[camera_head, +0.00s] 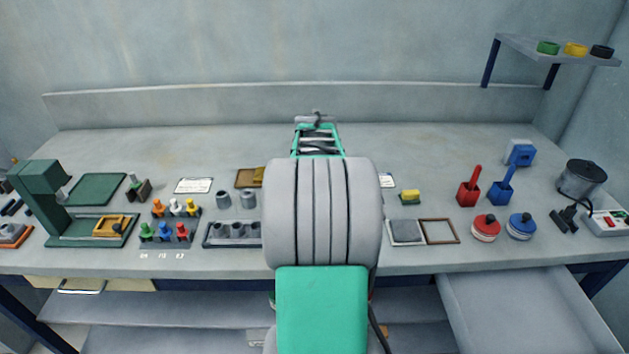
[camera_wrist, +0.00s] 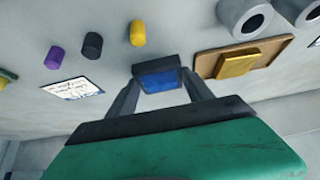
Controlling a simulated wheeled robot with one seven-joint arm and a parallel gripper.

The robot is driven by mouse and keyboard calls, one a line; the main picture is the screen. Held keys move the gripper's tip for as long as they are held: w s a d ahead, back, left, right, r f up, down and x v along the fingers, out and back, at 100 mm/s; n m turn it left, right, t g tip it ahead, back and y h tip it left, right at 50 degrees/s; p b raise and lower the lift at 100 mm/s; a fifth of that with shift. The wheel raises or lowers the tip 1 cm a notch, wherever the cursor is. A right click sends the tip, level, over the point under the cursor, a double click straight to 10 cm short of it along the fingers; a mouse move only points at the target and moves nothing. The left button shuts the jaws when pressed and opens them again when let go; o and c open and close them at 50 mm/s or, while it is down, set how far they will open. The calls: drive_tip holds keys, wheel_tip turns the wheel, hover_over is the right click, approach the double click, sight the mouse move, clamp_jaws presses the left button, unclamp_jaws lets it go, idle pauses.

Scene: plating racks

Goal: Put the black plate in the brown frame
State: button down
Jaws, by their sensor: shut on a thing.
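The brown frame (camera_head: 440,231) lies flat on the bench right of my arm in the head view, and its inside looks empty. I cannot make out a clearly black plate on the bench. My gripper (camera_wrist: 163,80) is shut on a small dark block with a blue face (camera_wrist: 160,76) in the wrist view. Most of the block's sides are hidden between the fingers. In the head view my arm covers the fingertips and what they hold, at the bench's middle back.
A brown tray with a gold block (camera_wrist: 238,62) and grey cylinders (camera_wrist: 245,18) are near my gripper. Purple, black and yellow pegs (camera_wrist: 138,33) stand by a white card (camera_wrist: 72,89). Red and blue round pots (camera_head: 485,228) stand right of the frame.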

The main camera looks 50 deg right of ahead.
drive_tip(key=shift+f, duration=1.3)
drive_tip(key=shift+f, duration=0.2)
drive_tip(key=shift+c, duration=2.1)
unclamp_jaws()
drive_tip(key=shift+s, duration=0.1)
